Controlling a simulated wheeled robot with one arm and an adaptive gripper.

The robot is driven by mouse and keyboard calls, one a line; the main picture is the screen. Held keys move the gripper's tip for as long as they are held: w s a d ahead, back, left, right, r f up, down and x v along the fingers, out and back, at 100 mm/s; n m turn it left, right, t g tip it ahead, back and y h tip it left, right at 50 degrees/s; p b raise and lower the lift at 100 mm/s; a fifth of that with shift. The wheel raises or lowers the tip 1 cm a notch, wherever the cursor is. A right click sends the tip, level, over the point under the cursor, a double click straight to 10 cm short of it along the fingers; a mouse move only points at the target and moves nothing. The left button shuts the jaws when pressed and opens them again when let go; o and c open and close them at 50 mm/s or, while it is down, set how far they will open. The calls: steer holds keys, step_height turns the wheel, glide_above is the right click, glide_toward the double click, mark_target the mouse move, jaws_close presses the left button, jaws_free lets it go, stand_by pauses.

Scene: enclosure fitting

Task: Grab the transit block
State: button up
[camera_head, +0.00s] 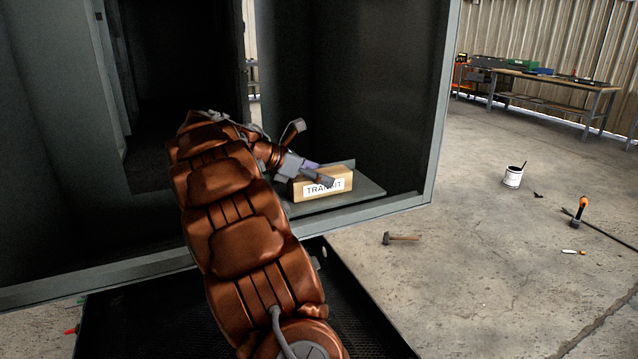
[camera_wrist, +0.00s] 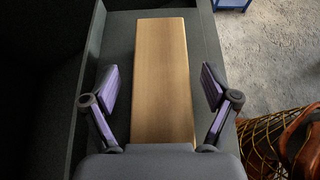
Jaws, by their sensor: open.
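The transit block (camera_head: 337,187) is a light wooden block with a white label reading "TRANSIT". It lies on a grey shelf or sill (camera_head: 368,189) at the front of the dark enclosure. My gripper (camera_head: 318,163) is at the block, partly in front of its left and upper side. In the wrist view the block (camera_wrist: 163,75) runs lengthwise up the middle. My gripper's two purple-padded fingers (camera_wrist: 161,88) stand open, one on each side, with a gap between each pad and the block. The finger undersides and their exact height are hidden.
The enclosure's side wall (camera_head: 385,90) stands right behind the block, and its bottom frame edge (camera_head: 375,212) runs in front. A hammer (camera_head: 401,238), a paint can (camera_head: 513,176) and an orange-handled tool (camera_head: 581,208) are on the concrete floor. A workbench (camera_head: 545,82) stands at the back right.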

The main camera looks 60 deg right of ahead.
steer(key=c, duration=1.4)
